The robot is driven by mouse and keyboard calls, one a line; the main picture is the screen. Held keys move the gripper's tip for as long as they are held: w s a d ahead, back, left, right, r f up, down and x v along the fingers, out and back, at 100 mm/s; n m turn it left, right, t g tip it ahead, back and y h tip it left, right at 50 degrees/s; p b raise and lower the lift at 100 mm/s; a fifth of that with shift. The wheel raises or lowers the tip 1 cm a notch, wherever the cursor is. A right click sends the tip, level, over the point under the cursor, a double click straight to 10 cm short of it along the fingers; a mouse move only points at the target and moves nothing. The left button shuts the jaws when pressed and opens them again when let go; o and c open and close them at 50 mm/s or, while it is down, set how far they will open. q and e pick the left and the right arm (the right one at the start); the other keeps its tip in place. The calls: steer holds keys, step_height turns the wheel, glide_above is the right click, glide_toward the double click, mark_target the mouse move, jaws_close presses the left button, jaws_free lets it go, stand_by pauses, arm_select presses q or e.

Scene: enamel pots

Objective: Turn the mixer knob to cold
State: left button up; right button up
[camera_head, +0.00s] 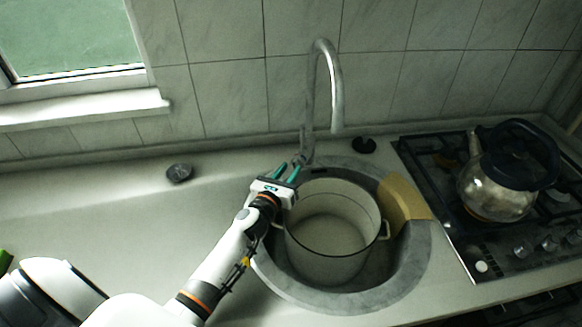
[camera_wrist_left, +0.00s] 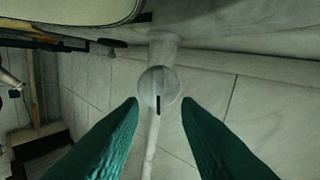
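The mixer tap (camera_head: 335,90) stands behind the round sink, its tall grey spout arching up. Its mixer knob (camera_wrist_left: 158,86) shows in the left wrist view as a pale round cap with a short dark mark on its face. My left gripper (camera_head: 284,172) is at the tap's base, behind the sink's left rim. Its two green fingers are apart, one on each side of the knob in the left wrist view (camera_wrist_left: 160,103). I see nothing held between them, and I cannot tell whether they touch the knob. My right gripper is not in view.
A large enamel pot (camera_head: 330,240) stands in the grey sink (camera_head: 405,265), close to my left forearm. A wooden board (camera_head: 403,200) lies on the sink's right edge. A glass kettle (camera_head: 495,190) stands on the hob at right. The left counter is mostly clear except a dark disc (camera_head: 179,173).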

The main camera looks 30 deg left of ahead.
arm_select(q)
steer(key=shift+w, duration=0.8)
steer(key=shift+c, duration=0.5)
jaws_close()
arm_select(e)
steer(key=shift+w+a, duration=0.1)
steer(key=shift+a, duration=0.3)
